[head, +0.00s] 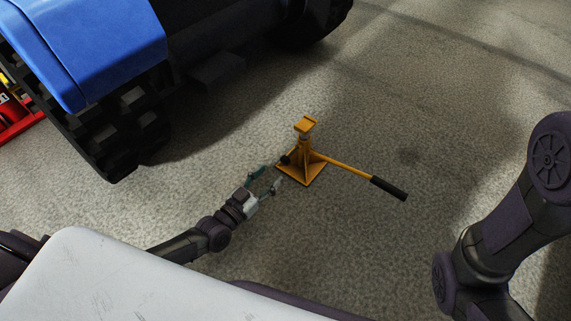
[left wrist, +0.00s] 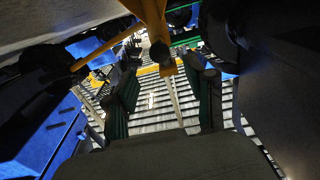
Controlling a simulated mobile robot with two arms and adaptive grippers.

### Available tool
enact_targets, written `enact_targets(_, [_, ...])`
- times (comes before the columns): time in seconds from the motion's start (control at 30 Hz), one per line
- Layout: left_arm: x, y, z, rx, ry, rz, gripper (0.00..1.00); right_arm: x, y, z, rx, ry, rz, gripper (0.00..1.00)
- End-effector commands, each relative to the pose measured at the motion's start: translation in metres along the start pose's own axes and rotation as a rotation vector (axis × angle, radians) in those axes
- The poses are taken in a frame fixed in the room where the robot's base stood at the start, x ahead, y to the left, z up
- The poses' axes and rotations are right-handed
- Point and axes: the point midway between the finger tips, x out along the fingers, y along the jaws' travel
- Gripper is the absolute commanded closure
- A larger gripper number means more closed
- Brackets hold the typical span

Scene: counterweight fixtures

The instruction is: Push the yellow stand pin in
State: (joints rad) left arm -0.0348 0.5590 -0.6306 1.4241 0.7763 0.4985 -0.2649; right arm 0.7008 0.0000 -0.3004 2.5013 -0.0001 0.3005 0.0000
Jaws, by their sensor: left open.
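The yellow stand (head: 303,150) stands upright on the floor in the middle of the head view. A dark round knob (head: 285,159) sticks out of its left side, which looks like the pin's end. My left gripper (head: 269,178) is open and empty, low beside the stand, with its fingers towards the knob. In the left wrist view, the stand's yellow leg (left wrist: 153,18) and the dark knob (left wrist: 159,52) show at the top, ahead of the open teal fingers (left wrist: 166,88). I cannot tell whether a finger touches the knob. My right gripper is out of view.
The stand's yellow lever with a black grip (head: 388,188) reaches out to the right. A blue vehicle (head: 100,45) with a chunky black tyre (head: 118,125) stands at upper left. A red object (head: 14,115) is at the left edge.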

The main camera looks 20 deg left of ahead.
Motion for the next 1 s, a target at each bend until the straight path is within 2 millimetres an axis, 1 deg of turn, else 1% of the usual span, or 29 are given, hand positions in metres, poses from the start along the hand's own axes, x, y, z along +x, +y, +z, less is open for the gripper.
enact_targets(0.03, [0.013, 0.0, 0.005, -0.001, 0.007, -0.001, 0.45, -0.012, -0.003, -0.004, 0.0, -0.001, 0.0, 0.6])
enact_targets(0.2, [0.047, 0.0, 0.005, -0.001, 0.004, 0.0, 0.45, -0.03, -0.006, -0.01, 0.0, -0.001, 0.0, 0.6])
enact_targets(0.3, [0.062, 0.0, 0.004, -0.001, 0.002, 0.0, 0.45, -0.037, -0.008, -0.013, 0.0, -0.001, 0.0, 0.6])
enact_targets(0.4, [0.072, 0.0, 0.003, -0.001, 0.001, -0.001, 0.45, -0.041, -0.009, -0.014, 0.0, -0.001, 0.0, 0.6])
enact_targets(0.53, [0.08, 0.0, 0.001, 0.0, 0.0, 0.0, 0.45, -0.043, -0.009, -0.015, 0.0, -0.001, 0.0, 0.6])
enact_targets(0.8, [0.081, 0.0, 0.001, 0.0, -0.001, 0.0, 0.45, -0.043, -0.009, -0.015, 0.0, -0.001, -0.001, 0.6])
enact_targets(0.83, [0.081, 0.0, 0.001, 0.0, -0.001, 0.0, 0.47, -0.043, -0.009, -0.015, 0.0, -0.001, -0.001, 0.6])
enact_targets(1.0, [0.081, 0.0, 0.001, 0.0, -0.001, 0.0, 0.75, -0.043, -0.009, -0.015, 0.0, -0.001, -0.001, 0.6])
